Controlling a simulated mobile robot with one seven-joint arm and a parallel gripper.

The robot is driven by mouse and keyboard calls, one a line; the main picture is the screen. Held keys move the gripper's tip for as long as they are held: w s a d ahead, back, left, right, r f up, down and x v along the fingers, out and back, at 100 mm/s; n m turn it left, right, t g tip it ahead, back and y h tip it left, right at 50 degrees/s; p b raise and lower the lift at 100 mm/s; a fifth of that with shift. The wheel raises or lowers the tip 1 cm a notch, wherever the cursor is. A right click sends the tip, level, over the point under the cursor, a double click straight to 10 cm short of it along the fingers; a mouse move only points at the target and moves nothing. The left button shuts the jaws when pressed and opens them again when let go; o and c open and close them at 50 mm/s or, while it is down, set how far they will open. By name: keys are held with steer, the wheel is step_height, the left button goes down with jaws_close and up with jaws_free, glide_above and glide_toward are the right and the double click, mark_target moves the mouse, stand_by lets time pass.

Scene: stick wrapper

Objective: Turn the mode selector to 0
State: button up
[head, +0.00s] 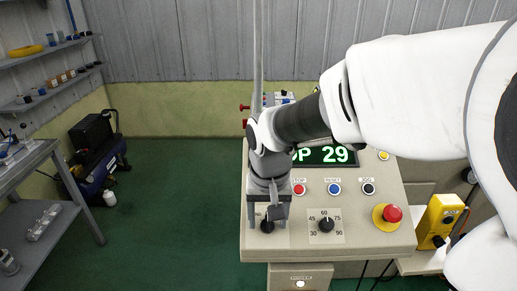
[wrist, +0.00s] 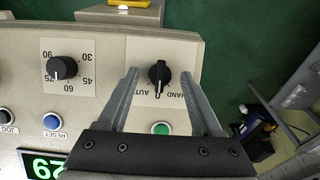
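The mode selector (wrist: 158,75) is a black knob on a white plate with AUTO and HAND lettering, seen upside down in the wrist view. In the head view the selector (head: 267,226) is at the panel's lower left, just below my gripper (head: 267,208). In the wrist view my gripper (wrist: 160,72) is open, its two fingers spread on either side of the knob with visible gaps. Contact is not seen.
A numbered dial (head: 326,225) and a red emergency stop (head: 392,214) are to the right on the panel. Red (head: 299,189), blue (head: 334,188) and black (head: 368,188) buttons sit above. A green button (wrist: 161,128) lies between my fingers' bases.

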steer(key=shift+r, duration=0.1)
step_height(320, 180, up, 17)
steer(key=s+p, duration=0.2)
steer(key=shift+s, duration=0.15)
stand_by(0.3)
steer(key=s+d+f+t, duration=0.4)
steer(key=s+d+f, duration=0.2)
steer(key=s+d, duration=0.4)
steer(key=shift+s+d, duration=0.25)
steer(key=shift+d, duration=0.05)
steer(key=shift+f, duration=0.1)
steer(key=shift+c, duration=1.4)
steer(key=shift+a, duration=0.1)
